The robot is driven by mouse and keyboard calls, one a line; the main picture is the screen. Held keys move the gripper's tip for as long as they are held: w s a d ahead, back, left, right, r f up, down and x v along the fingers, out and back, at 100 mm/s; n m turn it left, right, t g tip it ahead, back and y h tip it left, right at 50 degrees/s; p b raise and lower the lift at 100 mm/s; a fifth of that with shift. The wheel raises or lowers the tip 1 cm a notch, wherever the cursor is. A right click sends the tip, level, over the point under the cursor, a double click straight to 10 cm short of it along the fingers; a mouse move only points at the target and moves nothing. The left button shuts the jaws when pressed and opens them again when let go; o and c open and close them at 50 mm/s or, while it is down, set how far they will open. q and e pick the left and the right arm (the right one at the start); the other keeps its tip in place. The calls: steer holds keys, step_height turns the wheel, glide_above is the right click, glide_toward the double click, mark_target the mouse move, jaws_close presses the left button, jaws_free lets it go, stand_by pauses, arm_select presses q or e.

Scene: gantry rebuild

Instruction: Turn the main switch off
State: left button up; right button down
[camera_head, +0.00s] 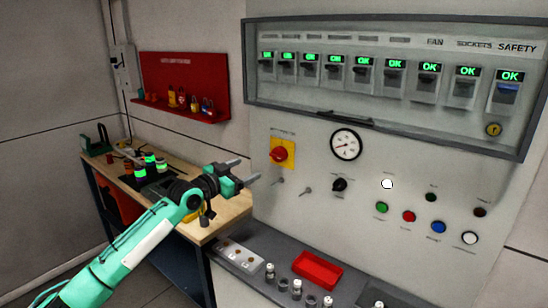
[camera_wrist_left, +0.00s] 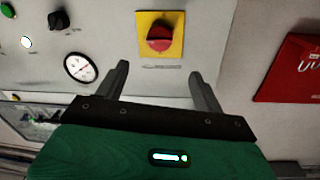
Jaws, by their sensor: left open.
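The main switch (camera_head: 281,153) is a red rotary knob on a yellow plate, on the grey panel left of the round gauge. It also shows in the left wrist view (camera_wrist_left: 159,38), upside down, just beyond and between the fingers. My left gripper (camera_head: 249,172) is open and empty, a short way in front of the panel, left of and slightly below the switch in the head view. In the left wrist view its two fingers (camera_wrist_left: 160,82) are spread wide and apart from the knob. My right gripper is not in view.
A round gauge (camera_head: 346,144), a black knob (camera_head: 340,185) and coloured buttons share the panel. A breaker box (camera_head: 390,75) with green OK displays juts out above. A grey ledge below holds a red tray (camera_head: 317,270). A wooden workbench (camera_head: 225,213) stands left.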

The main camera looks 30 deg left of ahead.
mark_target(275, 156)
arm_select(q)
steer(key=w+p, duration=0.1)
steer(key=w, duration=0.3)
steer(key=w+d+p, duration=0.1)
steer(key=w+p, duration=0.1)
steer(key=w, duration=0.2)
steer(key=w+d+p, duration=0.1)
steer(key=w, duration=0.3)
steer(key=shift+w+r, duration=0.1)
steer(key=shift+w, duration=0.25)
steer(key=shift+w+p, duration=0.35)
steer(key=shift+w, duration=0.05)
steer(key=shift+c, duration=0.4)
steer(key=shift+d, duration=0.1)
steer(key=c, duration=0.8)
steer(key=shift+c, duration=0.2)
